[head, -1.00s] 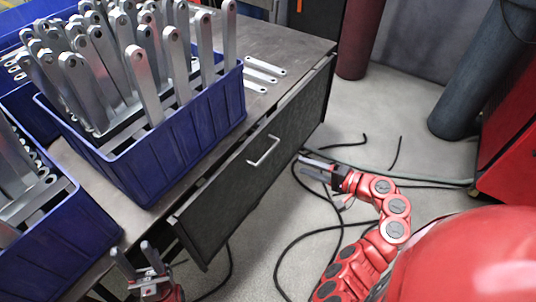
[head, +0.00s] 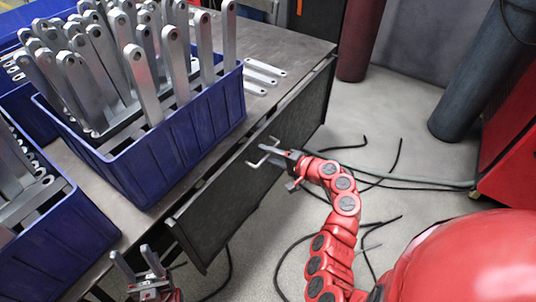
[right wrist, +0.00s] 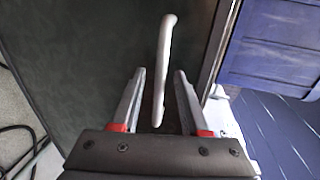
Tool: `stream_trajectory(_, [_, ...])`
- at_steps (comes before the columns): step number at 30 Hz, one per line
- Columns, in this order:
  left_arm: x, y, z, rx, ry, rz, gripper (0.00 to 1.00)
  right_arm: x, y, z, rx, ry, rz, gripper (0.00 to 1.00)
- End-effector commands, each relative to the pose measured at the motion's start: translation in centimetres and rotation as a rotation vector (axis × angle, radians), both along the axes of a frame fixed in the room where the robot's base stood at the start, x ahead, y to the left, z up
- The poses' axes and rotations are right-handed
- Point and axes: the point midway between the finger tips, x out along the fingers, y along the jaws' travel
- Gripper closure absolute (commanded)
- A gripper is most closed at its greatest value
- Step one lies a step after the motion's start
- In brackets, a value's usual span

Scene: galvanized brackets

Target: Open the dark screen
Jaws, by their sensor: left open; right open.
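The dark screen (head: 240,192) is a flat dark panel on the front of the workbench, with a pale bar handle (head: 257,161). In the right wrist view the panel (right wrist: 90,55) fills the left and middle, and the handle (right wrist: 162,65) runs between the fingers. My right gripper (head: 270,154) is open at the handle, one finger on each side of it; I cannot tell whether either touches. My left gripper (head: 135,262) is open and empty at the lower left, beside the bench's front, away from the handle.
A blue bin (head: 175,160) full of upright metal brackets stands on the bench (head: 290,42) above the panel. Another blue bin (head: 70,240) is at the left. Several flat brackets (head: 262,72) lie at the back. Black cables (head: 385,180) lie on the floor.

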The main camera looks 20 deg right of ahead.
Motion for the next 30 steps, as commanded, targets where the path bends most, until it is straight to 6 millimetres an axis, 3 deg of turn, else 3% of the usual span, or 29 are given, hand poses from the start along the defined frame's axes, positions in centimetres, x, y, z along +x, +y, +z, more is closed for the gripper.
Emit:
stream_trajectory(2, [0.00,0.00,0.00,0.000,0.000,0.000,0.50,-0.01,-0.01,-0.01,0.000,0.000,0.000,0.55])
stream_trajectory(9, [0.00,0.00,0.00,0.000,0.000,0.000,0.50,-0.03,-0.01,0.00,0.001,0.001,0.000,0.98])
stream_trajectory(10, [0.00,0.00,0.01,0.000,0.000,0.000,0.50,-0.03,-0.01,0.00,0.001,0.001,0.001,1.00])
stream_trajectory(30, [0.00,0.00,0.00,0.000,0.000,0.000,0.50,-0.04,-0.01,0.00,0.001,0.001,0.001,1.00])
